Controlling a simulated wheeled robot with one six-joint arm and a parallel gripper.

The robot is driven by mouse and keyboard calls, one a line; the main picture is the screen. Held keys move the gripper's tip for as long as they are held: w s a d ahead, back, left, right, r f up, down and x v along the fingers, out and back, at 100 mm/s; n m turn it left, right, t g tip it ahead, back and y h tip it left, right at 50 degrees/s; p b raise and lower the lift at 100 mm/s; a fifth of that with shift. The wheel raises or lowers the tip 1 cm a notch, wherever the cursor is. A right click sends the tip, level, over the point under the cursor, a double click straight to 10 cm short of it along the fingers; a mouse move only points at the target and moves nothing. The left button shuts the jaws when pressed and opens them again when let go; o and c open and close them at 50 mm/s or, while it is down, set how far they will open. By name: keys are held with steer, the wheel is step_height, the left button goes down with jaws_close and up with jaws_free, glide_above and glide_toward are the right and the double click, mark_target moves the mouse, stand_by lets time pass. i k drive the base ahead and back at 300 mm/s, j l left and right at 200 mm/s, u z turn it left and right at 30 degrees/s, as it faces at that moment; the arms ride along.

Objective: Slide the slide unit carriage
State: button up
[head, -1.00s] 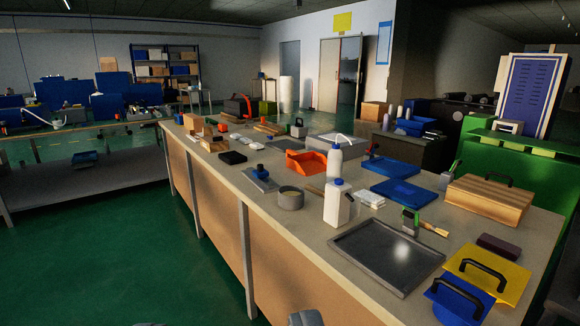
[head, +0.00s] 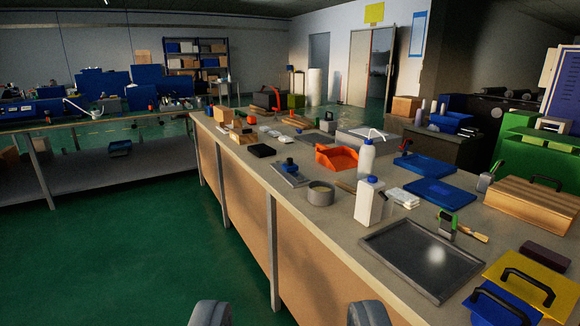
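A low grey plate with a blue knob (head: 289,168) lies near the left edge of the long workbench (head: 238,165). It looks like the slide unit with its carriage, but it is too small to be sure. My gripper (head: 288,314) shows at the bottom edge as two grey fingertips, wide apart with nothing between them. It is in front of the bench's left side, well short of the plate. The rest of the gripper is out of frame.
A grey round bowl (head: 320,195), a white bottle (head: 368,205) and an orange bin (head: 336,158) stand near the plate. A dark tray (head: 420,258) and lidded boxes fill the near right. Green floor (head: 120,240) is clear on the left.

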mark_target(289, 167)
steer(key=i+j+z, duration=0.1)
steer(key=i+j, duration=0.4)
steer(key=i, duration=0.3)
steer(key=i+j+z, duration=0.1)
steer(key=i+j, duration=0.45)
steer(key=i, duration=0.2)
steer(key=i+j, duration=0.6)
steer(key=i, duration=0.15)
steer(key=l+z, duration=0.05)
